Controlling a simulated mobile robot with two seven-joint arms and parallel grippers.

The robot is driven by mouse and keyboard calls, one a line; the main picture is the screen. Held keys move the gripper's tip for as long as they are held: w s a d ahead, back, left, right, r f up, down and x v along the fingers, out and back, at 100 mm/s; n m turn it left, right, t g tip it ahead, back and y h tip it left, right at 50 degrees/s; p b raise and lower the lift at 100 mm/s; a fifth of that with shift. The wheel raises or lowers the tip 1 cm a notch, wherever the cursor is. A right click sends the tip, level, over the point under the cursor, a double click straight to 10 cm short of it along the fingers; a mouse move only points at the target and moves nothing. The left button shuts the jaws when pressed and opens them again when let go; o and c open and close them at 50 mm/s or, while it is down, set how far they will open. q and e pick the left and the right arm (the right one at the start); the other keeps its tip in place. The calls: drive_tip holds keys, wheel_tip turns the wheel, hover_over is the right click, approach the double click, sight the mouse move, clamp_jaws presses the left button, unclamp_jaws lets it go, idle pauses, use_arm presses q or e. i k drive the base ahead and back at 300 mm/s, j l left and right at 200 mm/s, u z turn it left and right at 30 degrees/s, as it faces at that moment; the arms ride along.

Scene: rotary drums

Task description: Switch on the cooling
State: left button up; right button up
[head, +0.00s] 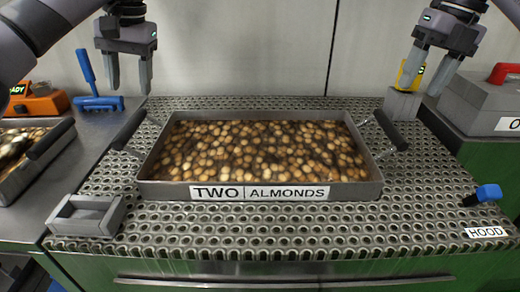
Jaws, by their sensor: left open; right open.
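A blue-ended lever or knob with a black stem (488,193) sits at the right front of the perforated metal table top (300,228). A white label reading HOOD (486,232) lies just in front of it. I cannot tell whether it is on or off. My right gripper (421,90) is open and empty above the table's back right, well behind the lever. My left gripper (130,88) is open and empty above the back left. A grey tray labelled TWO ALMONDS (361,192), full of brown and pale nuts, stands mid-table, with a dark handle at each side.
A small grey open holder (86,214) stands at the front left. A grey block (401,104) with a yellow device (407,76) is near my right gripper. Left are an orange READY device (38,103), a blue tool (98,102) and another tray (40,160). A grey box (485,103) stands right.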

sight(490, 193)
drive_tip(key=k, duration=1)
